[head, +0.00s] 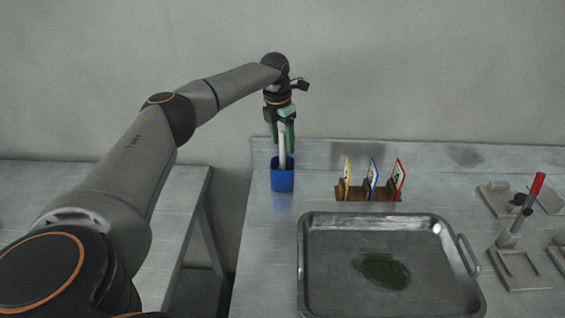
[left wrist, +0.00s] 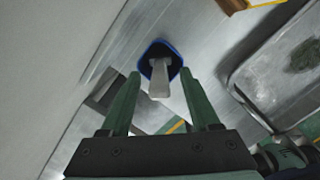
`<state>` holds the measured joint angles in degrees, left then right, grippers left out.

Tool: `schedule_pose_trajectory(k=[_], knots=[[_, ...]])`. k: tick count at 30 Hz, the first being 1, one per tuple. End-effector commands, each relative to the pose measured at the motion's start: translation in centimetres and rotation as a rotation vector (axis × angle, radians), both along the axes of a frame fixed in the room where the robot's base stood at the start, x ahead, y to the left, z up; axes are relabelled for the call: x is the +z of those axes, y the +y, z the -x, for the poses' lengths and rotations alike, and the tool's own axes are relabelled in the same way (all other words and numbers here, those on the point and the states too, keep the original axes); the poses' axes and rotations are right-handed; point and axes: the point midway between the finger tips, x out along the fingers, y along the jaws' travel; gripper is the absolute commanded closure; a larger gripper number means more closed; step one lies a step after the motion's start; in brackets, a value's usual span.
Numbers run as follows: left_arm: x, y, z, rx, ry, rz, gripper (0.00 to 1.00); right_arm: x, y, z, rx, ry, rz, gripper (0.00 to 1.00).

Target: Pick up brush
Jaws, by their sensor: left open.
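The brush (head: 282,150) stands upright in a blue cup (head: 283,181) near the back left of the table; only its pale handle shows. In the left wrist view the handle (left wrist: 159,80) rises from the blue cup (left wrist: 173,52). My left gripper (head: 281,146) points down over the cup with its green fingers on either side of the handle. In the left wrist view the gripper (left wrist: 161,77) is open, with gaps between the handle and both fingers. The brush's lower end is hidden in the cup. My right gripper is not in view.
A metal tray (head: 320,222) with a dark green patch lies in front right of the cup. A wooden holder (head: 367,194) with yellow, blue and red cards stands to the right. Metal fixtures and a red-handled tool (head: 537,184) are at far right.

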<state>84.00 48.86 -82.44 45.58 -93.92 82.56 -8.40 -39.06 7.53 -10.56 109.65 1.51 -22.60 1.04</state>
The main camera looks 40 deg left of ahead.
Motion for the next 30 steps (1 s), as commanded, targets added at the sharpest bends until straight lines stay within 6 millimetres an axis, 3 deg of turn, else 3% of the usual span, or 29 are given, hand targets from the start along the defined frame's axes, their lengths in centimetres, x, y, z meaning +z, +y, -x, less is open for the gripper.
schedule_pose_trajectory(k=[6, 14, 30], knots=[[-2.7, 0.0, -0.2, -0.001, 0.001, 0.0, 0.38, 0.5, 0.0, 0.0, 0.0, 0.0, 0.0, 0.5], [-3.0, 0.0, -0.2, -0.001, 0.0, 0.0, 0.38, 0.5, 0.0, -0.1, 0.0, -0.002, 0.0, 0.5], [-2.9, 0.0, -0.3, -0.001, 0.0, 0.0, 0.97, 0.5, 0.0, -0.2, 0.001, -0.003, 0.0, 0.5]])
